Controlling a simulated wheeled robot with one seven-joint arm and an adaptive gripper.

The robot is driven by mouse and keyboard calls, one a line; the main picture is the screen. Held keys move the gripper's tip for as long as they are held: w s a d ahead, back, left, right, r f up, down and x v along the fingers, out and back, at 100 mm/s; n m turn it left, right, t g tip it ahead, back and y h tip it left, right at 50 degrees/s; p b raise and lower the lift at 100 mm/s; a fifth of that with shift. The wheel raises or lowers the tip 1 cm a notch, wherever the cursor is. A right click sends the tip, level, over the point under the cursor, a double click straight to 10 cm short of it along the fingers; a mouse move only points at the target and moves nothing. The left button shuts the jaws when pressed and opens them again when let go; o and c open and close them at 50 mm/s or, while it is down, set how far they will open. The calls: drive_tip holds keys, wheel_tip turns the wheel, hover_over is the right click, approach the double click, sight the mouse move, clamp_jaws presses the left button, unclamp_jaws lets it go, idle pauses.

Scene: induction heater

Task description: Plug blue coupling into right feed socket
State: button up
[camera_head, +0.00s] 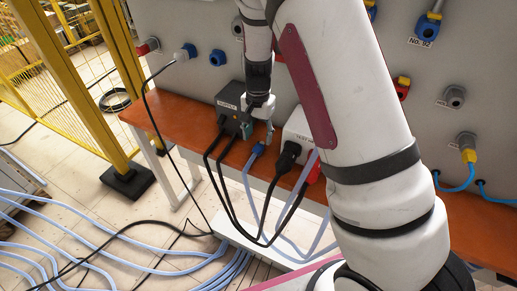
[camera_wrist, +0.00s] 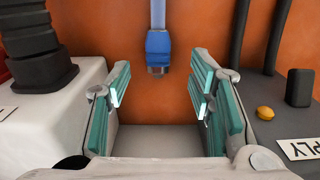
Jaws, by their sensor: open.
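The blue coupling (camera_head: 258,150) lies on the orange-brown bench, on the end of a light-blue hose. In the wrist view the coupling (camera_wrist: 159,48) lies just beyond my fingertips, roughly centred between them, with its metal end toward me. My gripper (camera_head: 259,131) points down at the bench between a dark box and a white box. Its teal-padded fingers (camera_wrist: 158,92) are apart with nothing between them. Several sockets show on the grey wall panel, but I cannot tell which is the right feed socket.
The dark supply box (camera_head: 231,100) stands close to one side of my gripper and the white box (camera_head: 299,127) to the other. Black cables hang from both over the bench edge. A yellow fence (camera_head: 90,80) stands at left. Light-blue hoses (camera_head: 120,262) cover the floor.

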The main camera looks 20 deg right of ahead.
sight(258, 146)
drive_tip(key=shift+s+f, duration=0.15)
drive_tip(key=shift+f, duration=2.45)
drive_tip(key=shift+c, duration=0.5)
clamp_jaws()
